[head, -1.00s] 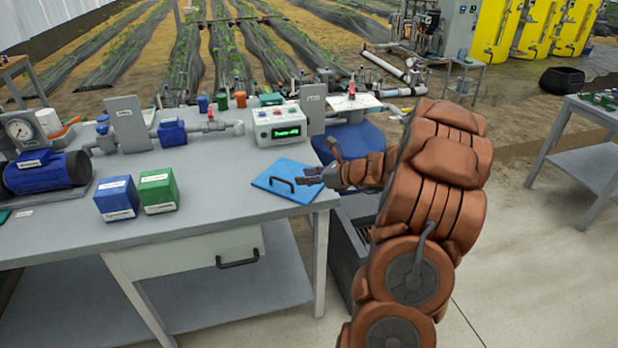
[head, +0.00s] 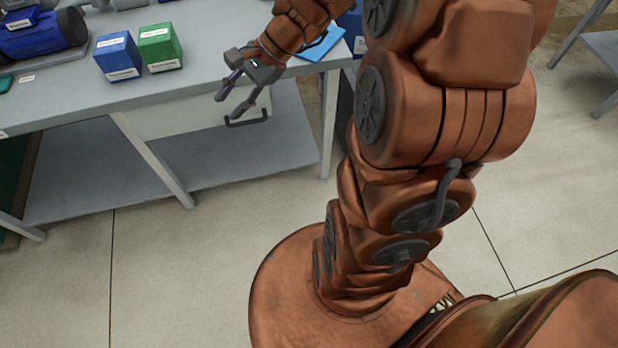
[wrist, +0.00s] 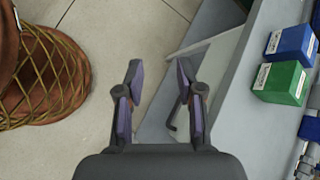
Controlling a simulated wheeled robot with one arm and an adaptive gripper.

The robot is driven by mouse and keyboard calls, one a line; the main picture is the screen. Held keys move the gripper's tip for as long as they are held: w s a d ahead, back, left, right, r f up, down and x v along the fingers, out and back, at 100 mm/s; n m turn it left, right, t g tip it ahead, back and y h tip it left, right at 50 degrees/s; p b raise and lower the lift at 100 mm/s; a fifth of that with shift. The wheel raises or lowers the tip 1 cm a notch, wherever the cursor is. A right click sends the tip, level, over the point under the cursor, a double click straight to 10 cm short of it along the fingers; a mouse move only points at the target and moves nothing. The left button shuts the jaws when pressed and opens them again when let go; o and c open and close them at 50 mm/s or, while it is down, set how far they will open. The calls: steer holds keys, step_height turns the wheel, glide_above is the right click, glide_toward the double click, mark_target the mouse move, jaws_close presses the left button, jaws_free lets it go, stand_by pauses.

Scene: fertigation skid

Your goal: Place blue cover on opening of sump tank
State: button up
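The blue cover (head: 323,44) lies flat on the bench top near its right front corner in the head view. My arm hides most of it, including its handle. My gripper (head: 226,108) is open and empty, in front of the bench near the drawer handle, to the left of the cover. In the wrist view my gripper (wrist: 158,72) shows two spread fingers with nothing between them. A small part of something blue (head: 352,25) shows behind my arm at the bench's right end; I cannot tell if it is the sump tank. The tank's opening is not visible.
A blue box (head: 119,58) and a green box (head: 160,48) stand on the bench (head: 200,85). A blue pump (head: 42,35) sits at the far left. A drawer handle (head: 247,119) sticks out from the bench front. The floor before the bench is clear.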

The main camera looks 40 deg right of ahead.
steer(key=s+a+n+g+h, duration=0.35)
steer(key=s+n, duration=0.45)
steer(key=s, duration=0.5)
steer(key=s+d+n+g+h, duration=0.1)
steer(key=s+d+n+h, duration=0.2)
steer(key=s+n, duration=0.3)
steer(key=s+h, duration=0.1)
steer(key=s, duration=0.3)
steer(key=shift+d+f, duration=0.15)
steer(key=shift+d, duration=0.05)
steer(key=shift+o, duration=0.3)
steer(key=shift+s+d+n+h, duration=0.35)
steer(key=shift+d+n+h, duration=0.05)
steer(key=shift+d+h, duration=0.1)
